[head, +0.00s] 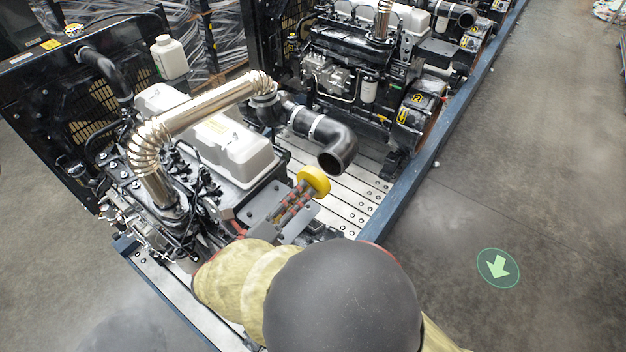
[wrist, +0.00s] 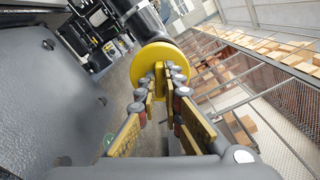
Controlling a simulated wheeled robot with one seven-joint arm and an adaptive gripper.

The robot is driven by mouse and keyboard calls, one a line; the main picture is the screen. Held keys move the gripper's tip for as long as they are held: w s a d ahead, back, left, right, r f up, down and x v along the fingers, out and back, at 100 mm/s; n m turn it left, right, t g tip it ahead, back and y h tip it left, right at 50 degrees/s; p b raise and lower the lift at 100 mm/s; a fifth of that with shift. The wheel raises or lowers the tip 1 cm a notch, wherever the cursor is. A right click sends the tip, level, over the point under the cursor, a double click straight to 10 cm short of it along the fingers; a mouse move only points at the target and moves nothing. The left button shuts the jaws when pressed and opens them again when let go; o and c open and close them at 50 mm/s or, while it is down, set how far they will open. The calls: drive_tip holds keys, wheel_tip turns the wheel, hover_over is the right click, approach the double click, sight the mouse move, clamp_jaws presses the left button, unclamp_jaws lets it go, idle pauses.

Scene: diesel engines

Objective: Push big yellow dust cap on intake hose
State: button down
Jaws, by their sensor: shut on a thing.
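The big yellow dust cap (head: 314,181) is in my gripper (head: 298,202), in front of and a little below the intake hose's open end. In the wrist view the fingers (wrist: 165,82) are shut on a grip tab at the middle of the yellow cap (wrist: 151,60). The black intake hose (head: 335,140) bends down from the engine, and its open dark mouth (head: 337,161) shows uncovered in the head view. In the wrist view the black hose (wrist: 143,20) lies behind the cap, and the cap hides its end. The cap looks apart from the hose.
The near engine (head: 230,150), with a shiny exhaust pipe (head: 195,115), stands left of the hose. A second engine (head: 360,70) stands behind. A blue rail (head: 425,165) edges the metal deck on the right. Open floor (head: 540,180) lies beyond it.

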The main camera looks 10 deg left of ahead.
sight(319, 174)
drive_tip(key=shift+b+x, duration=1.8)
drive_tip(key=shift+x, duration=1.45)
drive_tip(key=shift+w+r+p, duration=0.1)
drive_tip(key=shift+r+p, duration=0.05)
drive_tip(key=shift+p, duration=0.5)
drive_tip(key=shift+w+d+p, duration=0.15)
drive_tip(key=shift+w+p, duration=0.4)
drive_tip(key=shift+p, duration=0.5)
drive_tip(key=c, duration=1.9)
unclamp_jaws()
drive_tip(key=shift+s, duration=0.1)
drive_tip(key=shift+c, duration=0.3)
drive_tip(key=p+v, duration=0.3)
drive_tip(key=v, duration=0.4)
